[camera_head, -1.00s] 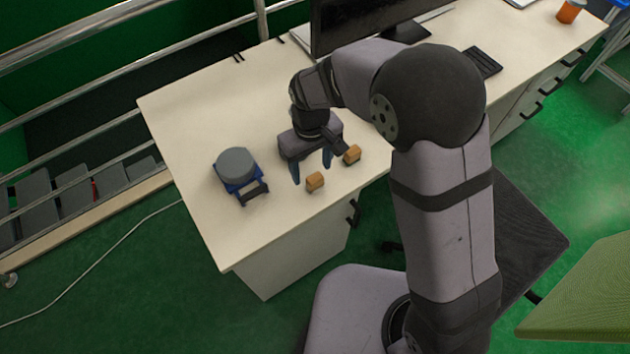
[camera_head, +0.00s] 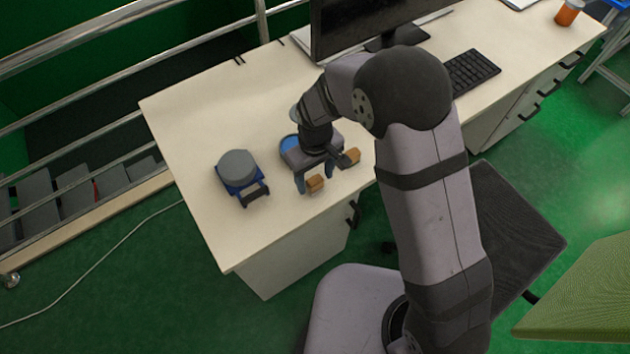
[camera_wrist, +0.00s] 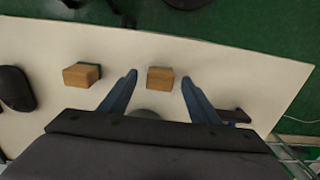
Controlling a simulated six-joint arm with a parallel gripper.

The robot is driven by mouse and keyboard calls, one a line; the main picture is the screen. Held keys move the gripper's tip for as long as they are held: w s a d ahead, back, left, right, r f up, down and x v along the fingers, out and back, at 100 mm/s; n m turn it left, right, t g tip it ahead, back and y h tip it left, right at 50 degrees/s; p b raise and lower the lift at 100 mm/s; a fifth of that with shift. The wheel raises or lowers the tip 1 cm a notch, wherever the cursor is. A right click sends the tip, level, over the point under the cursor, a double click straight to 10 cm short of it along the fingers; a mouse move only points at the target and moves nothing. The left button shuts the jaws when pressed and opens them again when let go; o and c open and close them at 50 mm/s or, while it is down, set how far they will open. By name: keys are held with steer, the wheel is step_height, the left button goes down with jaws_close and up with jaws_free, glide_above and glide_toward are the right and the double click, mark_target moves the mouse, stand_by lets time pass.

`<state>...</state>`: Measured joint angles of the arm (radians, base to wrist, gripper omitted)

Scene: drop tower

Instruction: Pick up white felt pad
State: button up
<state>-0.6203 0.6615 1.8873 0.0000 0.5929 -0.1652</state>
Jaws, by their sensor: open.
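I cannot make out a white felt pad in either view. My gripper (camera_head: 315,182) points down over the near part of the desk, open and empty. Its two blue fingers also show in the wrist view (camera_wrist: 160,76), with a gap around a small wooden block (camera_wrist: 160,80). That block (camera_head: 315,184) lies near the desk's front edge in the head view. A second wooden block (camera_head: 351,156) lies to its right; the wrist view shows it (camera_wrist: 78,76) left of the fingers, with a dark green side.
A blue device with a grey round top (camera_head: 237,166) stands left of my gripper. A blue round thing (camera_head: 289,144) is partly hidden behind my gripper. A keyboard (camera_head: 470,72) and monitor stand farther back. The desk's left part (camera_head: 190,115) is clear.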

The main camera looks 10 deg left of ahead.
mark_target(315, 180)
steer(key=shift+f, duration=1.15)
steer(key=c, duration=1.1)
steer(key=shift+c, duration=0.2)
step_height(315, 180, up, 10)
steer(key=shift+b, duration=0.7)
steer(key=shift+o, duration=0.5)
steer(key=shift+r, duration=0.1)
